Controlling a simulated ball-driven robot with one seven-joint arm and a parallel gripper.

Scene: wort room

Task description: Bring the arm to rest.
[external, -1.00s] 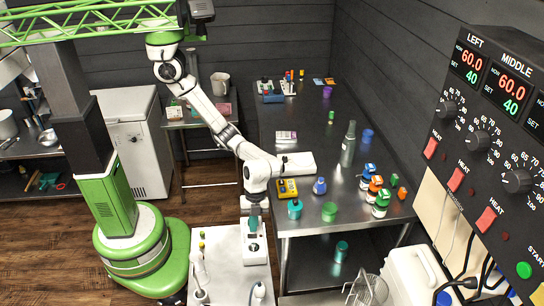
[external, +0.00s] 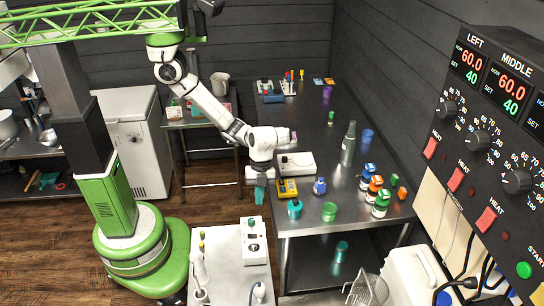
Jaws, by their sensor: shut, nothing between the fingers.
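My arm reaches down from the green overhead frame at the upper left. My gripper (external: 259,198), with teal fingers, is shut and empty. It hangs pointing down, above and apart from a white instrument with a round dial (external: 254,242) on the white-topped cart (external: 226,268). It is just left of the steel table's front left corner.
The steel table (external: 305,120) holds a white box device (external: 295,164), a yellow meter (external: 287,188), a tall grey bottle (external: 348,145) and several small bottles and cups. A control panel (external: 490,130) fills the right side. The wooden floor at left front is open.

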